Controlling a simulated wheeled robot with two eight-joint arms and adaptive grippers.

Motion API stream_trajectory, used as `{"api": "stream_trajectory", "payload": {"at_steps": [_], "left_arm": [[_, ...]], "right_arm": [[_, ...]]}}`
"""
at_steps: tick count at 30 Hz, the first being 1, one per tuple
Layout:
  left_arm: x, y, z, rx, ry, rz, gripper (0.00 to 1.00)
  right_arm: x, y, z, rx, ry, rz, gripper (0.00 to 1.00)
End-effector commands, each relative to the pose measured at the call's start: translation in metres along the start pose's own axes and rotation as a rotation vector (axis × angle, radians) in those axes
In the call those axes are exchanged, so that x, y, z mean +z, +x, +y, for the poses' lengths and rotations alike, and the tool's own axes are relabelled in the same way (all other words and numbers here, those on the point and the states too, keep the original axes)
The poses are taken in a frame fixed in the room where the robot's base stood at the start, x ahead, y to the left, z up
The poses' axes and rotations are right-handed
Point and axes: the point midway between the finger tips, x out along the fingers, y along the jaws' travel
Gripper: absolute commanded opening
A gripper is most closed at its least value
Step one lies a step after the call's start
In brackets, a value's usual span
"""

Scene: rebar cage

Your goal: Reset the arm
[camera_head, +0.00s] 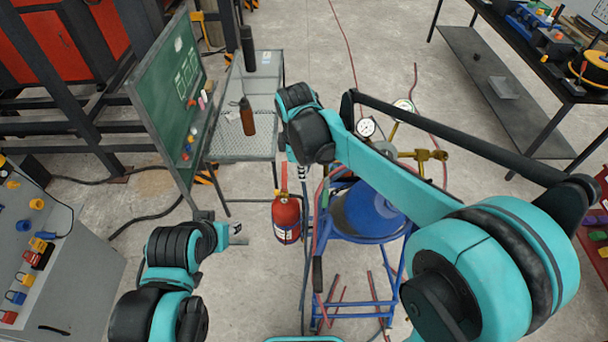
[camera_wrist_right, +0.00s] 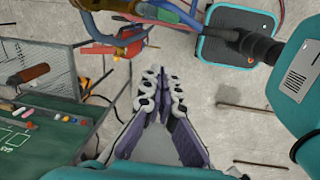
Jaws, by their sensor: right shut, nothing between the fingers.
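My right arm (camera_head: 390,170), teal and black, reaches in from the right across the upper middle of the head view. Its wrist bends down in front of the mesh table. My right gripper (camera_head: 302,174) shows small below that wrist, partly hidden. In the right wrist view the right gripper (camera_wrist_right: 163,80) has its grey jointed fingers drawn together with nothing between them. My left arm (camera_head: 180,245) comes in from the lower left, and its gripper (camera_head: 238,230) points right, over the floor left of the red extinguisher. Its fingers are too small to read.
A red extinguisher (camera_head: 286,220) and a blue stand with hoses and gauges (camera_head: 365,212) are close to the right arm. A green chalkboard (camera_head: 165,95), a mesh table (camera_head: 225,146) and a control panel (camera_head: 65,255) are at left. A dark workbench (camera_head: 470,65) is at upper right.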

Motion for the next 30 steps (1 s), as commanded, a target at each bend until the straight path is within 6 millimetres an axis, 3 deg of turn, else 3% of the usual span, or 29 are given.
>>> {"api": "stream_trajectory", "payload": {"at_steps": [9,14,20,24,30], "left_arm": [[0.002,0.002,0.0,0.0,0.0,0.0,0.4],[0.018,0.026,0.0,0.0,0.0,0.0,0.4],[0.055,0.077,0.0,0.0,0.0,0.0,0.4],[0.079,0.11,0.0,0.0,0.0,0.0,0.4],[0.107,0.149,0.0,0.0,0.0,0.0,0.4]], "right_arm": [[0.003,-0.003,-0.001,0.003,0.012,0.002,0.0],[0.029,0.013,-0.016,0.046,0.165,0.033,0.0],[0.09,0.057,-0.06,0.15,0.572,0.13,0.0],[0.126,0.096,-0.096,0.222,0.87,0.22,0.0],[0.162,0.156,-0.142,0.3,1.241,0.356,0.0]]}}
